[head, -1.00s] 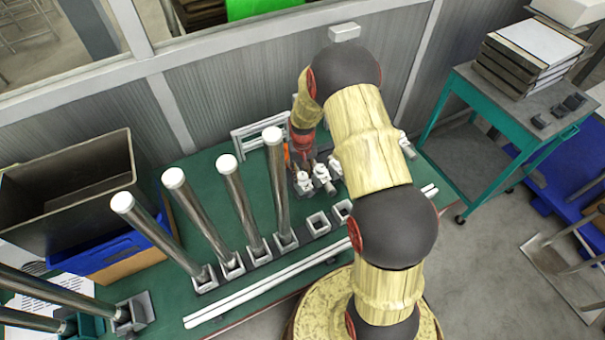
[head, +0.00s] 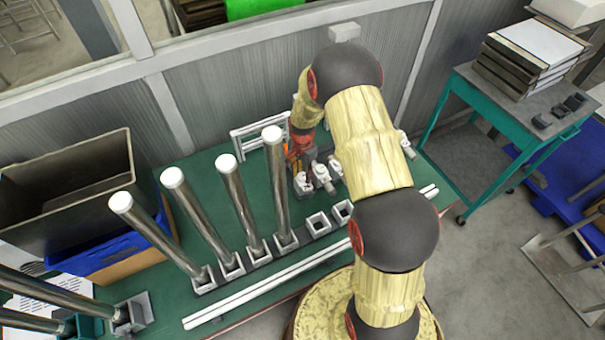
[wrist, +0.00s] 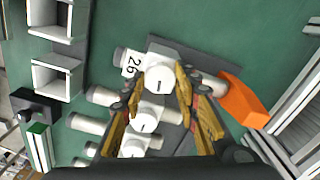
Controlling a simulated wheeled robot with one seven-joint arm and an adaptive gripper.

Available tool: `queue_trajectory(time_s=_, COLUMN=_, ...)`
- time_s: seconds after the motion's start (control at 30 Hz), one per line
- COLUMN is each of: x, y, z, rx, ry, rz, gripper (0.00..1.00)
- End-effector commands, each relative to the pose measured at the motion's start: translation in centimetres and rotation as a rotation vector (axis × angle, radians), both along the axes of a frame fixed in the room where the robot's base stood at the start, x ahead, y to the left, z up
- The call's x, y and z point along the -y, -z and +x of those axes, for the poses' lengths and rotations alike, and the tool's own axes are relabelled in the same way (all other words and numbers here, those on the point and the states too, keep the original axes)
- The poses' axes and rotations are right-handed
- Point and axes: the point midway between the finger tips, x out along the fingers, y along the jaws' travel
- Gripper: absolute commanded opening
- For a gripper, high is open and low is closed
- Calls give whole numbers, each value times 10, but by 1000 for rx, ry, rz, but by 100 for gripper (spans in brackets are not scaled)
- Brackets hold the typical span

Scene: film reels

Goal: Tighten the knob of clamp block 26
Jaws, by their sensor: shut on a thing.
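Clamp block 26 shows in the wrist view by its white label (wrist: 132,65), which reads 26. Its round white knob (wrist: 159,75) has a short dark mark on its face. My gripper (wrist: 161,78) is shut on this knob, with one yellow-and-black finger on each side. An orange piece (wrist: 243,98) sticks out to the right of the block. Two similar white knobs (wrist: 147,120) lie below, partly between my fingers. In the head view my gripper (head: 298,158) is small and reaches down at the row of clamp blocks (head: 322,175), partly hidden by my arm.
Several upright metal tubes with white caps (head: 238,190) stand in sockets left of my gripper. Empty square sockets (head: 317,223) and white rails (head: 260,287) lie nearer. A dark bin (head: 75,190) stands left. A white frame (head: 247,137) is behind, near the wall.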

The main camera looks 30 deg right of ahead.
Motion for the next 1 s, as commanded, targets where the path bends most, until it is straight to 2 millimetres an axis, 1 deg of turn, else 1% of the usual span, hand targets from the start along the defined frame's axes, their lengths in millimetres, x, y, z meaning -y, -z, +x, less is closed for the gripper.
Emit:
queue_trajectory(time_s=0.2, x=0, y=-1, z=2, rx=3, ry=111, rz=-1, gripper=6)
queue_trajectory(time_s=0.4, x=0, y=-1, z=2, rx=3, ry=167, rz=-1, gripper=6)
queue_trajectory(time_s=0.9, x=0, y=-1, z=2, rx=4, ry=186, rz=-1, gripper=6)
queue_trajectory(time_s=0.93, x=0, y=-1, z=2, rx=4, ry=186, rz=-1, gripper=31)
queue_trajectory(time_s=1.0, x=0, y=-1, z=2, rx=3, ry=186, rz=-1, gripper=35)
